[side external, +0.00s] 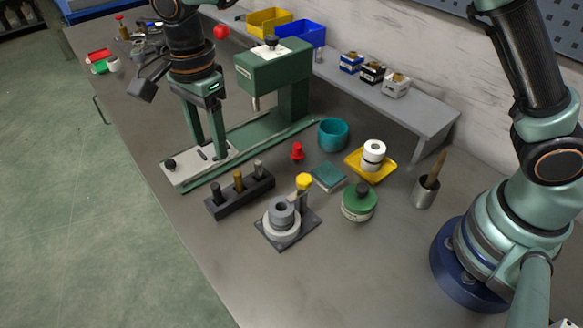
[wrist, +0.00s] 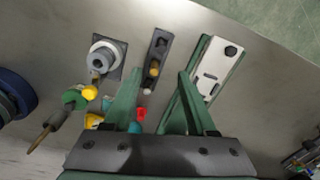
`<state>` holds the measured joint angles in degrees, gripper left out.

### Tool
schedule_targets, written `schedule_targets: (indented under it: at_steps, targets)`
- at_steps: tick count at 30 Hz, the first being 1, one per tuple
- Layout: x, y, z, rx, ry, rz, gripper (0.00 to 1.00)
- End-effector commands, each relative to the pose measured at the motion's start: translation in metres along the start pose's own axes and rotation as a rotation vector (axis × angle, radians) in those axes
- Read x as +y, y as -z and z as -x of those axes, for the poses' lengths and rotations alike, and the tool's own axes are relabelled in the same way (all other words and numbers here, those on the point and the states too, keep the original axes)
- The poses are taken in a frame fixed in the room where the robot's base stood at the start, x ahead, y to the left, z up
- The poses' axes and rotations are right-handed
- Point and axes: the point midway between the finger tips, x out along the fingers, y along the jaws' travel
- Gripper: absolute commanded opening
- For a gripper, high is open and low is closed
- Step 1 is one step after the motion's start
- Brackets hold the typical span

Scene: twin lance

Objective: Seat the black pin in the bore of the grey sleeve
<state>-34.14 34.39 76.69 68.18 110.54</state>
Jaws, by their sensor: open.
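The black pin (side external: 216,191) stands upright at the near-left end of a dark rack (side external: 228,209), beside a brass pin (side external: 239,181) and a grey pin (side external: 258,168). In the wrist view the black pin (wrist: 161,43) is at the far end of the rack. The grey sleeve (side external: 282,212), with an open bore on top, stands on a dark square plate; it also shows in the wrist view (wrist: 103,58). My gripper (side external: 210,150) is open and empty, pointing down above the bench. In the wrist view the rack lies between its fingertips (wrist: 159,73).
A green press (side external: 274,70) with a pale plate (side external: 188,165) stands close behind my gripper. A yellow-topped post (side external: 304,181) rises beside the sleeve. A green-lidded jar (side external: 359,198), teal cup (side external: 333,134) and red piece (side external: 297,151) stand nearby. The front bench is clear.

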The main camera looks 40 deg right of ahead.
Motion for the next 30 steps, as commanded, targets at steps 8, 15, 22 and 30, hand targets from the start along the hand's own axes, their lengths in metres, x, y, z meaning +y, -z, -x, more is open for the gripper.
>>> schedule_targets:
  at_steps: [8,15,22,30]
  targets:
    - [0.0,-0.009,-0.031,0.007,-0.017,-0.042,0.57]
    - [0.0,-0.008,-0.068,0.006,-0.016,-0.041,0.57]
    - [0.0,-0.008,-0.083,0.006,-0.015,-0.04,0.57]
    - [-0.003,-0.009,-0.12,0.006,-0.014,-0.04,0.57]
